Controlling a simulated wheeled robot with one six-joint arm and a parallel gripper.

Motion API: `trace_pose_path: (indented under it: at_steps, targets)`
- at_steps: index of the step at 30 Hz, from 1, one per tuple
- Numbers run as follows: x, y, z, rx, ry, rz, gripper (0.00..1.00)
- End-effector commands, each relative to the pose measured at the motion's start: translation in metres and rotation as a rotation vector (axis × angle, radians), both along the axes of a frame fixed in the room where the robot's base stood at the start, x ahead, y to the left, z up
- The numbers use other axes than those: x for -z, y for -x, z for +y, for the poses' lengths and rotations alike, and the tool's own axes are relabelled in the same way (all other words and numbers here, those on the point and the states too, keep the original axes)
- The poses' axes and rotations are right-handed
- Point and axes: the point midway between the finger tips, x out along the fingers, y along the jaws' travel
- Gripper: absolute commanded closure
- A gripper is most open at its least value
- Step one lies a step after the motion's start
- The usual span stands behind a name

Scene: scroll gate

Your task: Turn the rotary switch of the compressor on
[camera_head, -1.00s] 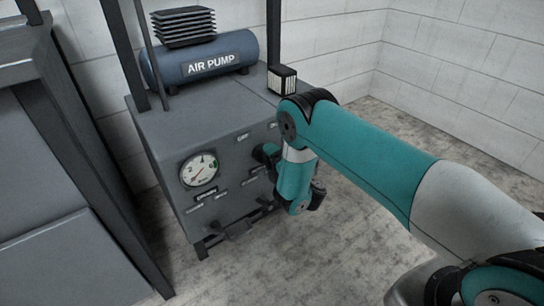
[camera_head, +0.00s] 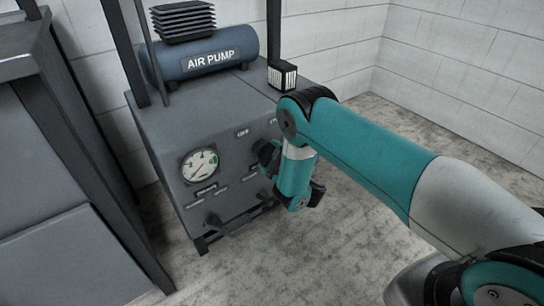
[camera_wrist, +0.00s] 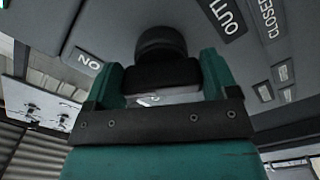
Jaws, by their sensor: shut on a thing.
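The compressor is a grey cabinet (camera_head: 160,150) with a blue tank marked AIR PUMP (camera_head: 207,58) on top. In the wrist view a dark round knob (camera_wrist: 160,42), apparently the rotary switch, stands between the two teal fingers of my gripper (camera_wrist: 162,75). The gripper is shut on it. A small label (camera_wrist: 88,62) left of the knob seems to read NO, or ON turned over. In the head view my gripper (camera_head: 268,155) is at the panel's right side. My arm hides the knob there, and its exact angle cannot be told. An OFF label (camera_head: 242,132) shows on the panel.
A round gauge (camera_head: 200,165) and low handles (camera_head: 214,218) are on the same panel. Labels OUTL (camera_wrist: 225,18) and CLOSED (camera_wrist: 268,18) show in the wrist view. A dark frame and cabinet (camera_head: 60,180) stand close at left. The floor (camera_head: 380,150) at right is clear.

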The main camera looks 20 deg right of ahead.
Motion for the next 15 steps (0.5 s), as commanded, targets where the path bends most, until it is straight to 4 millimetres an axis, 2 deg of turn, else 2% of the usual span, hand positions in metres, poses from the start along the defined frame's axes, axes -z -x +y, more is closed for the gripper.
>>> trace_pose_path:
  at_steps: [15]
  targets:
    - [-0.0002,-0.0001,0.001,-0.002,-0.034,0.009,0.44]
